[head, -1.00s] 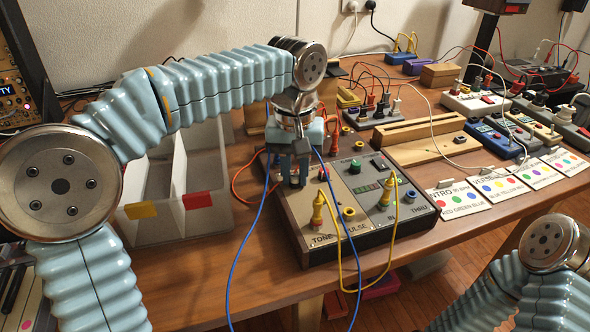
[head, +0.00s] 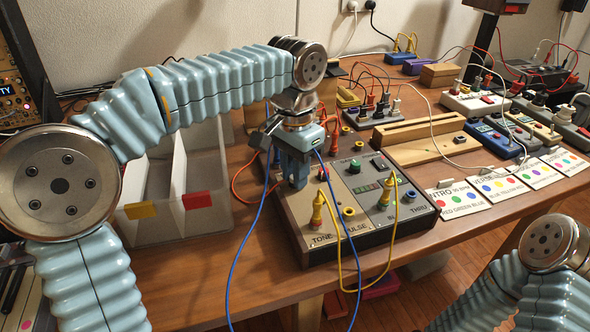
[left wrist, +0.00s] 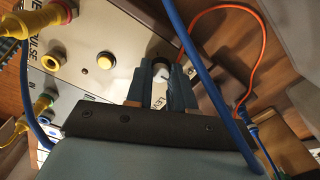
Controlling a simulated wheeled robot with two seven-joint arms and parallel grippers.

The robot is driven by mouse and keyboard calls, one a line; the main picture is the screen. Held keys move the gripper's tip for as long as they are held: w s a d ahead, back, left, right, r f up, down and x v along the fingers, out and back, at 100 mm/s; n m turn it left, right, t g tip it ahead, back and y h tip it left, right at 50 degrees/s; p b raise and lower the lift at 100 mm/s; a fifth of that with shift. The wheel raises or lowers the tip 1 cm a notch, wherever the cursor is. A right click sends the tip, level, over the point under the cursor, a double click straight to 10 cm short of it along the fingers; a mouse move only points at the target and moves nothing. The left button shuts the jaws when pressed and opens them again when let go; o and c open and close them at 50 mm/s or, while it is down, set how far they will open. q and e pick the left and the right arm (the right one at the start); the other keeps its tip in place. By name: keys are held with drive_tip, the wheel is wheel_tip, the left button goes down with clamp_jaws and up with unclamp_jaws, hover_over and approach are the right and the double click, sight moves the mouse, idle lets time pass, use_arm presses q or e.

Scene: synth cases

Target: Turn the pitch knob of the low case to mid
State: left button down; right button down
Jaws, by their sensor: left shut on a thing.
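The low case (head: 297,214) has a tan and grey panel and lies on the table in front of me. Its panel (left wrist: 108,32) also shows in the left wrist view. My left gripper (head: 296,184) points down at the left part of this panel. In the left wrist view its fingers (left wrist: 160,84) are shut on a dark knob (left wrist: 160,73) with a pale top, which I take to be the pitch knob. In the head view the gripper hides that knob. Its label and exact pointer angle cannot be read. My right gripper is not in view.
A yellow plug (head: 317,212) stands upright on the panel, with a yellow cable looping over the front edge. Blue cables (head: 240,255) hang close to my left gripper. A divided clear bin (head: 220,212) stands to the left. Cards (head: 458,197) lie to the right.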

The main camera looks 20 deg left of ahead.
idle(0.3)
use_arm(q)
drive_tip(key=c, duration=1)
unclamp_jaws()
wheel_tip(320, 180, up, 14)
drive_tip(key=shift+f, duration=0.1)
